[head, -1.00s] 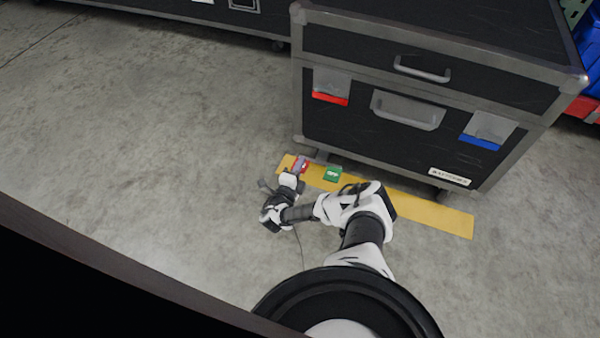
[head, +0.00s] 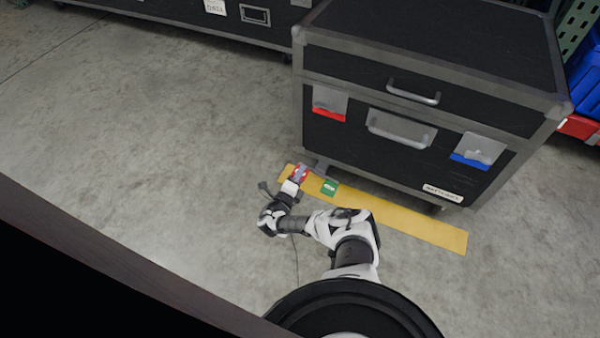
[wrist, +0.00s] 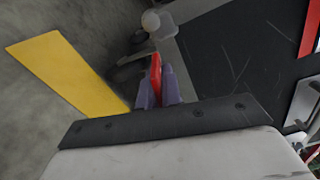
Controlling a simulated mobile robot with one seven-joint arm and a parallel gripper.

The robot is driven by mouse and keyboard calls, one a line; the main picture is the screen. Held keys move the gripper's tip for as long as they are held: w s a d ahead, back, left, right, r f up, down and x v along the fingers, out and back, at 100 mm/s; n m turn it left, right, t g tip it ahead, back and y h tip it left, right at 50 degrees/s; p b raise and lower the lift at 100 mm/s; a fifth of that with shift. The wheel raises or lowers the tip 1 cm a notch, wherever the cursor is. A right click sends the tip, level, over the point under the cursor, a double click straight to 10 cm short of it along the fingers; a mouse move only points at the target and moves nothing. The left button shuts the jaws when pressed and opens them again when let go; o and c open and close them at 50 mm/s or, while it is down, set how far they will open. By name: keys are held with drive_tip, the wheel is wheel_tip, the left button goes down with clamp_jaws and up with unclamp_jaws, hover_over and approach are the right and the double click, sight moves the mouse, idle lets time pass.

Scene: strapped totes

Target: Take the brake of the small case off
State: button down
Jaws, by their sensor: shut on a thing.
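The small case (head: 420,160) is a black box with grey metal edges, standing on casters. At its lower left corner, a red brake pedal (head: 301,172) sticks out over the yellow floor strip. My gripper (head: 298,175) reaches it from the front left. In the wrist view, the gripper's purple-grey fingers (wrist: 158,88) are shut on the red pedal (wrist: 155,75), which shows as a narrow upright edge between them. The caster behind it is mostly hidden.
The yellow strip (head: 420,228) runs along the floor before the case. A long black case (head: 180,12) stands at the back left. Blue and red bins (head: 585,95) are at the far right. The concrete floor at left is clear.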

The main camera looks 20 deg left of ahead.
drive_tip(key=c, duration=1.6)
unclamp_jaws()
drive_tip(key=shift+s, duration=0.1)
drive_tip(key=s+p, duration=0.1)
drive_tip(key=s, duration=0.3)
drive_tip(key=s+p, duration=0.2)
drive_tip(key=s, duration=0.3)
drive_tip(key=s+p, duration=0.2)
drive_tip(key=s, duration=0.2)
drive_tip(key=shift+s+a, duration=0.25)
drive_tip(key=shift+s, duration=0.1)
